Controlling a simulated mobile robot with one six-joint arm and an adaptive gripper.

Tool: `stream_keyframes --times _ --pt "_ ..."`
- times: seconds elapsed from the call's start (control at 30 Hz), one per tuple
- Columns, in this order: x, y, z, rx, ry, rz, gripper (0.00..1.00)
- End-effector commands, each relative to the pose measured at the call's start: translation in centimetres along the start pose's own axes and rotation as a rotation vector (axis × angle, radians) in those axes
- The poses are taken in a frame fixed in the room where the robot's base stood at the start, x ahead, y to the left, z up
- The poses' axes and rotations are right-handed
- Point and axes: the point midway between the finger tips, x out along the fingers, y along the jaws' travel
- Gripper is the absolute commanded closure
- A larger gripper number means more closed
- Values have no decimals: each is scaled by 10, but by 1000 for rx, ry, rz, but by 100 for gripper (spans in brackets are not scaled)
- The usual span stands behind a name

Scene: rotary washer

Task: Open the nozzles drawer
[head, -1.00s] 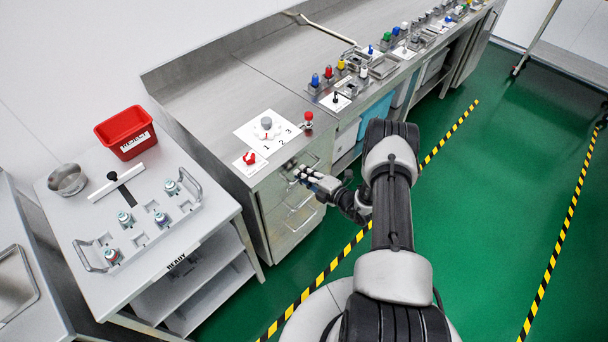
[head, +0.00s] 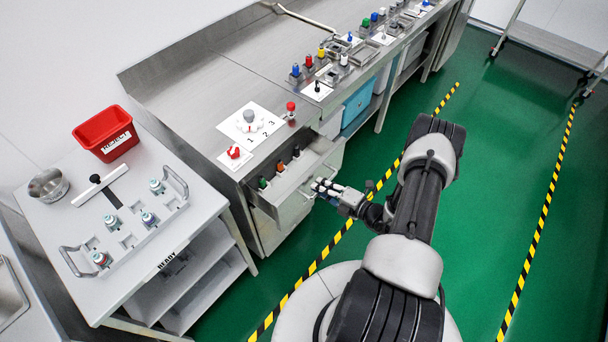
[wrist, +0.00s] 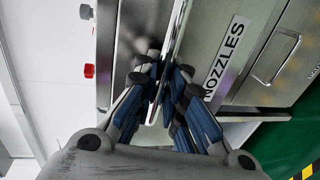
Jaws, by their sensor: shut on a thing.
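The nozzles drawer (head: 262,192) is the top drawer of the steel cabinet in the head view. It stands pulled out, and several nozzles with green, orange and dark tops show inside it. My gripper (head: 322,190) is at the drawer's front, on its handle. In the wrist view my gripper (wrist: 163,88) is shut on the drawer handle (wrist: 174,45), a bright metal bar between the blue-padded fingers. The drawer front with its NOZZLES label (wrist: 223,58) lies just to the right of the fingers.
A lower drawer with its own handle (wrist: 275,58) is below. The bench top carries a numbered dial (head: 249,118), a red knob (head: 234,152) and a red button (head: 291,107). A white table (head: 75,220) with a red bin (head: 106,133) stands left. Green floor (head: 500,180) is free at right.

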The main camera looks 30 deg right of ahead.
Motion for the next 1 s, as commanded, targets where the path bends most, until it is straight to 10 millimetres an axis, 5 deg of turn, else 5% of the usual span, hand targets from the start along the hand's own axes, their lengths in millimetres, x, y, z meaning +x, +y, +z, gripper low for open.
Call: stream_keyframes --times 0.2,0.5,1.0 --pt "-58 -13 2 3 -8 1 100" --pt "-111 -23 1 0 -4 1 100" --pt "-132 -26 1 -3 0 3 100"
